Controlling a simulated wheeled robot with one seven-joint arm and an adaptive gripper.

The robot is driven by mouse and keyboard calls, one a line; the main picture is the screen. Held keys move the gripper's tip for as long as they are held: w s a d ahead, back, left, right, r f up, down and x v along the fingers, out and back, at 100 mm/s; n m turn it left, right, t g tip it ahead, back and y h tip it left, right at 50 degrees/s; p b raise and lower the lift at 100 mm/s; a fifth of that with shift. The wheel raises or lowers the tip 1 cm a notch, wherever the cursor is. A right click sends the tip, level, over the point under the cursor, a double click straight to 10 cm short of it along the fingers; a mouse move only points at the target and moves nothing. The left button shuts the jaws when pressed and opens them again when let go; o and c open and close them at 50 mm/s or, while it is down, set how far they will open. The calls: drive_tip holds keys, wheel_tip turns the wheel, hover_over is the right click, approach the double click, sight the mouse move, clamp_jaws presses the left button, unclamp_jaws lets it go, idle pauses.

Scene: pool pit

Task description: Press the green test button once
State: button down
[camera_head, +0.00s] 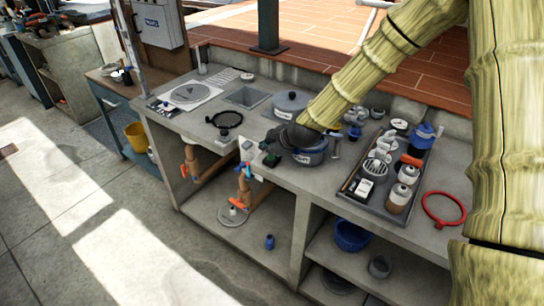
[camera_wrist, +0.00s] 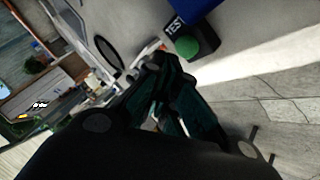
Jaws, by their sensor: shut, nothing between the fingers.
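The green test button (camera_wrist: 187,46) is a round green cap beside a dark label reading "TEST" (camera_wrist: 174,24), near the top of the wrist view. My gripper (camera_wrist: 172,72) has dark teal fingers that are shut and empty. Its tips appear just below the button in that picture; I cannot tell whether they touch it. In the head view my gripper (camera_head: 270,156) is over the front edge of the concrete counter (camera_head: 222,140), in front of a blue-grey round pump lid (camera_head: 312,155). I cannot make out the button in the head view.
A tray (camera_head: 352,203) of bottles and parts and a red ring (camera_head: 443,209) lie to the right. A black ring (camera_head: 227,119) lies on the counter to the left. Pipes with orange handles (camera_head: 243,172) are below the counter edge. The floor in front is clear.

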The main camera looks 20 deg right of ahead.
sight(269, 157)
drive_tip(key=shift+f, duration=0.15)
drive_tip(key=shift+f, duration=0.25)
drive_tip(key=shift+f+b, duration=0.45)
drive_tip(key=shift+b, duration=0.1)
idle(1.0)
drive_tip(key=shift+r, duration=0.15)
drive_tip(key=shift+r+p, duration=0.55)
drive_tip(key=shift+r, duration=0.2)
drive_tip(key=shift+r+p, duration=1.6)
drive_tip(key=shift+r, duration=0.9)
drive_tip(key=shift+s, duration=0.1)
